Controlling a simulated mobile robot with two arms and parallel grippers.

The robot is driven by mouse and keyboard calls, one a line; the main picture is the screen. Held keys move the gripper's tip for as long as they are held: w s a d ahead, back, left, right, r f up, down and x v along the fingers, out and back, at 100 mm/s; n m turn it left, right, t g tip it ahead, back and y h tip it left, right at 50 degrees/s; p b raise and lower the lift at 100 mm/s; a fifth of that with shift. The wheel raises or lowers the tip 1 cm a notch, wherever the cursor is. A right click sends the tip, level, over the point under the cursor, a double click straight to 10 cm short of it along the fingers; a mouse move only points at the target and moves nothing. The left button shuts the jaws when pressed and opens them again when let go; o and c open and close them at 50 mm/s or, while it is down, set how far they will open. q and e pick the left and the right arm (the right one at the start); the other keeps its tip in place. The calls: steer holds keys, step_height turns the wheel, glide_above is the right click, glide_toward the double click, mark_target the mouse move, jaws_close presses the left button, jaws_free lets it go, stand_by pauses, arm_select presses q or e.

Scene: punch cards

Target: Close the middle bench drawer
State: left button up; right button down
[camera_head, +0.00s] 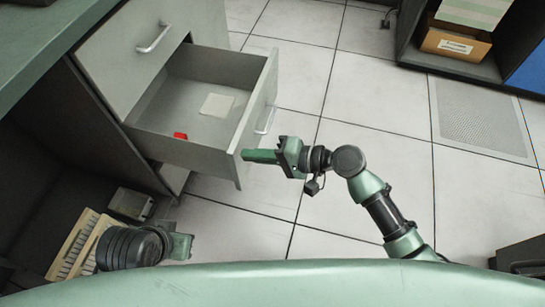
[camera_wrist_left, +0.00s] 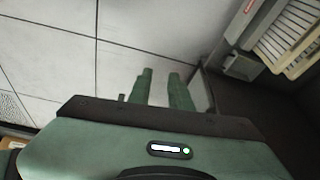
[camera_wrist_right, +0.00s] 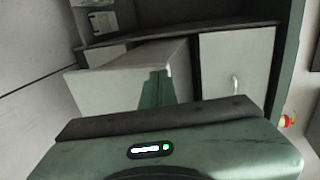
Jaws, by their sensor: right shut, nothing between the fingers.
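The grey bench drawer (camera_head: 252,118) stands pulled out below a closed drawer front (camera_head: 150,50) and holds a small red item (camera_head: 180,136) and a pale card (camera_head: 216,105). It also shows in the right wrist view (camera_wrist_right: 105,88). My right gripper (camera_head: 246,155) is shut and empty, with its fingertips at the outer face of the drawer front, near its lower end. I cannot tell whether they touch it. The fingers also show in the right wrist view (camera_wrist_right: 156,85). My left gripper (camera_head: 188,246) is open and empty, low beside the bench; its two fingers stand apart in the left wrist view (camera_wrist_left: 161,80).
A beige keyboard-like object (camera_head: 75,245) and a grey box (camera_head: 130,203) lie under the bench at left. A shelf with a cardboard box (camera_head: 455,42) stands at the back right. The tiled floor (camera_head: 330,90) is clear to the right of the drawer.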

arm_select(q)
steer(key=shift+w+d+r+t, duration=0.15)
steer(key=shift+w+t, duration=0.15)
steer(key=shift+w, duration=0.25)
arm_select(e)
steer(key=shift+w+a, duration=0.25)
steer(key=shift+a, duration=0.6)
